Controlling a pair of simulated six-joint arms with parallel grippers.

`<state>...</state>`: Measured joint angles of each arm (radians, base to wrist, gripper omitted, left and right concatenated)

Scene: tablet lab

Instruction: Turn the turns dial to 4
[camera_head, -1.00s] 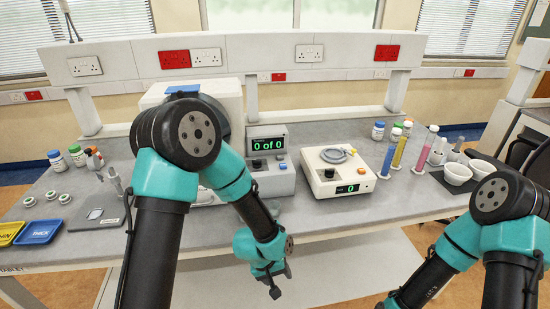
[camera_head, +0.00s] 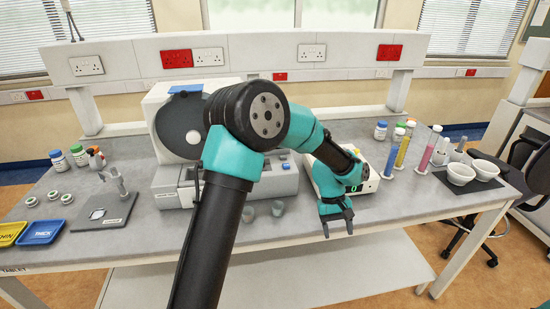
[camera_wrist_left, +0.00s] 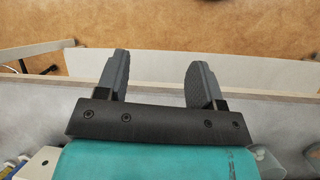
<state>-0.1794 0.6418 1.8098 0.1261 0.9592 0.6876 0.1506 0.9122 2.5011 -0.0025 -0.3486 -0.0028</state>
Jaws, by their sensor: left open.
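The drum machine (camera_head: 168,182) stands at the back of the bench, with a grey base and a large dark disc (camera_head: 181,128). My left arm crosses in front of it and covers its display and the middle of its panel. I cannot make out the turns dial. A small blue button (camera_head: 285,166) shows at the right of the base. My left gripper (camera_head: 338,226) is open and empty, pointing down near the bench's front edge, right of the machine. In the left wrist view the open jaws (camera_wrist_left: 160,62) have nothing between them. My right gripper is out of view.
A white balance (camera_head: 366,186) is partly hidden behind my left gripper. Two small cups (camera_head: 278,208) stand before the machine. Colored cylinders (camera_head: 402,150) and white bowls (camera_head: 460,174) stand to the right. Blue and yellow trays (camera_head: 40,232) lie at the left.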

